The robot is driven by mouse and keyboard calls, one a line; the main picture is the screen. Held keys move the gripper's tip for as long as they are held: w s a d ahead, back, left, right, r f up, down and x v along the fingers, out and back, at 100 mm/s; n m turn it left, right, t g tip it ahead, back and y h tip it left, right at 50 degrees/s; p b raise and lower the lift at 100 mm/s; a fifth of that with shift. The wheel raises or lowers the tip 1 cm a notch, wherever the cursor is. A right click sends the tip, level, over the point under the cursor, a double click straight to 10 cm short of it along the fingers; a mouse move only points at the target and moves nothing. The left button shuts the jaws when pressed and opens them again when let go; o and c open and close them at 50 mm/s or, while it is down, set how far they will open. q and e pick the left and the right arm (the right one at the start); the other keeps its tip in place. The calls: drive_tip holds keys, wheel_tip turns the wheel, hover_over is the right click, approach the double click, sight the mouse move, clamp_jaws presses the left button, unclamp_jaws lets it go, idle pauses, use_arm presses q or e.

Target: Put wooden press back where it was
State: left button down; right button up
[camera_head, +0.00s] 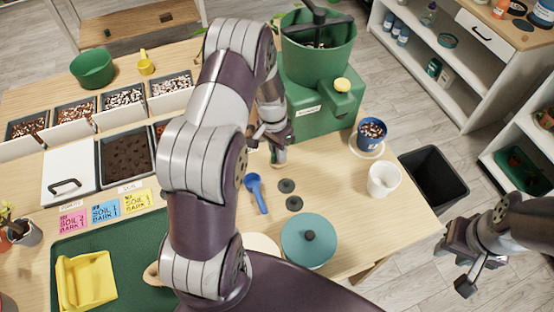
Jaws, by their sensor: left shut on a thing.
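My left gripper (279,138) is in front of the green machine, low over the table and partly hidden by my own arm. I cannot tell whether that end touches the table. My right gripper (462,264) is open and empty at the lower right, over the floor beyond the table's edge.
The green machine (325,112) stands behind the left gripper. A blue scoop (256,193), dark discs (287,186), a teal lid (309,241), a white cup (383,180) and a blue pot (371,134) stand nearby. A green mat (130,246) holds a yellow dustpan (88,281). A black bin (436,178) stands right of the table.

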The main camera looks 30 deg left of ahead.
use_arm(q)
wheel_tip(320, 180, down, 3)
drive_tip(key=shift+d+f, duration=0.1)
drive_tip(key=shift+d, duration=0.05)
drive_tip(key=shift+f, duration=0.35)
drive_tip(key=c, duration=1.1)
unclamp_jaws()
